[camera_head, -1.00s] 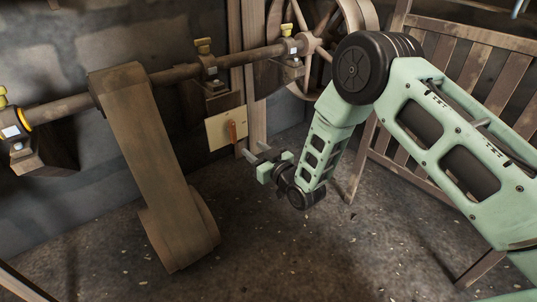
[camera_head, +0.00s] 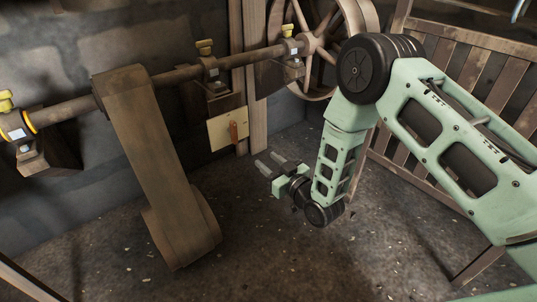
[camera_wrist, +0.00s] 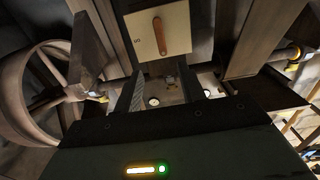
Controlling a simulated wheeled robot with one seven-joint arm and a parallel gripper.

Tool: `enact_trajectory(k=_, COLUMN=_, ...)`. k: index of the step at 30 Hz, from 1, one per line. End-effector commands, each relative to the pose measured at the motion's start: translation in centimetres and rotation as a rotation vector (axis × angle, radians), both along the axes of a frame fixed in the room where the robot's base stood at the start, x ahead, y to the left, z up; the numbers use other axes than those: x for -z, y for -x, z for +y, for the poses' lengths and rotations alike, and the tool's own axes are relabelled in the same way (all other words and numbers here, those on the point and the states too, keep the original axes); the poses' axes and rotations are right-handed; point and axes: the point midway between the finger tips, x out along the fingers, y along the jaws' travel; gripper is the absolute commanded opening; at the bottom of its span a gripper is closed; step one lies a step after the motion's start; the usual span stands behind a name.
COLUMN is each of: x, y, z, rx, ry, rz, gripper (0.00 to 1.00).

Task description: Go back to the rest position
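My gripper (camera_head: 269,163) is in the middle of the head view, at the end of the green arm, out in free air in front of the wall. Its two fingers are apart and nothing shows between them. The fingers also show in the wrist view (camera_wrist: 168,92), spread, with a dark gap between them. A cream panel with an orange-brown lever (camera_head: 228,130) is on the wall behind, up and left of the fingertips and apart from them. The panel also shows above the fingers in the wrist view (camera_wrist: 160,32).
A wide brown belt (camera_head: 155,165) hangs from a horizontal shaft (camera_head: 250,57) at left. Yellow-capped bearings (camera_head: 211,70) carry the shaft. A spoked wheel (camera_head: 322,40) is behind my arm. A slatted wooden barrier (camera_head: 450,80) stands at right. The floor below my gripper is clear.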

Motion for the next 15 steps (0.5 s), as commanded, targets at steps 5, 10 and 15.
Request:
enact_trajectory(k=5, x=0.0, y=0.0, z=0.0, rx=0.000, ry=0.000, rz=0.000, gripper=0.40)
enact_trajectory(k=10, x=-2.5, y=-0.2, z=1.3, rx=-0.008, ry=0.051, rz=0.094, gripper=0.40)
enact_trajectory(k=15, x=-6.3, y=1.5, z=2.8, rx=-0.031, ry=0.162, rz=0.297, gripper=0.40)
